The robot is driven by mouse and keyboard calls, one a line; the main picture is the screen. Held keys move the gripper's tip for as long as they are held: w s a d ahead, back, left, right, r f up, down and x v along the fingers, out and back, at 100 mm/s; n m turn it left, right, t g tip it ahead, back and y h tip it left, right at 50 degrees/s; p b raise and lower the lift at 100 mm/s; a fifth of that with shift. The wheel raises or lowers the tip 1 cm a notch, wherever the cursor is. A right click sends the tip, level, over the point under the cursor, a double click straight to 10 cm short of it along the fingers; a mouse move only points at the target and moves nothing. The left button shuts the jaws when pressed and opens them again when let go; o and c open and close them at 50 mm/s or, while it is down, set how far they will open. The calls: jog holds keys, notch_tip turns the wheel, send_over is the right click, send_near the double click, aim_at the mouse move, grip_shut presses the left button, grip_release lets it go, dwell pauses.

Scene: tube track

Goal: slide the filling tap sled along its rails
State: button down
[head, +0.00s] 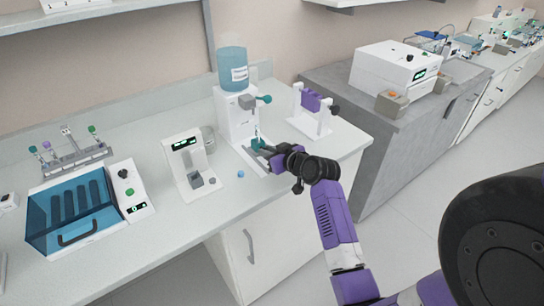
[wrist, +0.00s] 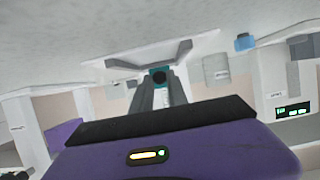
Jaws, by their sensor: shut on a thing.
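The filling station (head: 236,118) is a white stand with a blue bottle (head: 232,68) on top and a grey tap block (head: 247,101) at its front. The teal sled (head: 257,143) sits low under the tap, on a white base plate (wrist: 205,42) with grey rails (wrist: 180,50). My gripper (head: 266,153) reaches in from the front right at sled height. In the wrist view my gripper (wrist: 160,85) is shut on the teal sled (wrist: 160,69), whose dark round end shows between the fingertips. A thin upright piece stands above the sled; its kind is unclear.
A purple-and-white rack (head: 311,104) stands close on the right. A white device (head: 189,165) with a green display stands on the left. A small blue cap (head: 241,174) lies on the bench in front; it also shows in the wrist view (wrist: 245,42).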

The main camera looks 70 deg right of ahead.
jog(key=shift+w+d, duration=0.3)
jog(key=shift+w, duration=0.2)
jog(key=shift+w+d, duration=0.25)
jog(key=shift+w, duration=0.2)
jog(key=c, duration=1.3)
grip_release()
jog(key=shift+w+d, duration=0.1)
jog(key=shift+b+v, duration=0.6)
jog(key=shift+v, duration=3.35)
